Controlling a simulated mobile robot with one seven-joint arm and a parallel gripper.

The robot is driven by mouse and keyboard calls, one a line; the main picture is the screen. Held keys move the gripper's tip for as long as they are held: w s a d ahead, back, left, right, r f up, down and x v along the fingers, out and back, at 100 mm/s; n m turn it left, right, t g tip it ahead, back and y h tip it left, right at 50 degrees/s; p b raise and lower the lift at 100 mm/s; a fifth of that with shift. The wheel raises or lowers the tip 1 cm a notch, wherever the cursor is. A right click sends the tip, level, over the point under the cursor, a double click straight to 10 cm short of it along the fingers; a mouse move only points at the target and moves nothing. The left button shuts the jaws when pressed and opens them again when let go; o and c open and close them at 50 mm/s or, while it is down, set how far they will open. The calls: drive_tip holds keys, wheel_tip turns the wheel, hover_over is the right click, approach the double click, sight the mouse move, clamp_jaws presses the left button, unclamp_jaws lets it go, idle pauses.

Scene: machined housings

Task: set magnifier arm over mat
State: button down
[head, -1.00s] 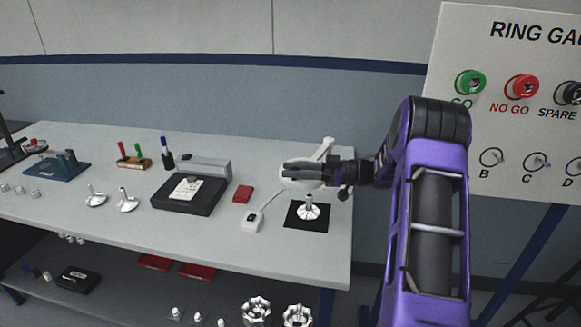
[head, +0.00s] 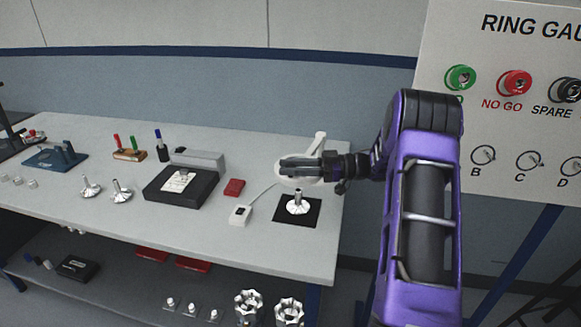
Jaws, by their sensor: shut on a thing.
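The white magnifier arm (head: 320,143) stands at the back right of the bench, its round head (head: 291,182) reaching forward and left. My gripper (head: 283,166) is at the magnifier head and shut on it; the fingers hide part of the head. The black mat (head: 312,214) lies flat near the bench's right end. A silver machined part with a stem (head: 298,204) stands on the mat. The head appears above and just behind the mat's far edge in the picture; its exact height over the mat cannot be told.
A white switch box (head: 241,215) with a cable sits left of the mat. A red block (head: 234,188) and a black device with a paper label (head: 160,196) lie farther left. Two silver parts (head: 121,191) stand beyond. A ring gauge board (head: 500,130) rises at the right.

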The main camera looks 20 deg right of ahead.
drive_tip(key=shift+s+d+f, duration=0.1)
drive_tip(key=shift+d, duration=0.05)
drive_tip(key=c, duration=0.6)
unclamp_jaws()
drive_tip(key=shift+s+d, duration=0.1)
drive_tip(key=shift+r, duration=0.35)
wheel_tip(320, 180, up, 10)
drive_tip(key=shift+f, duration=0.25)
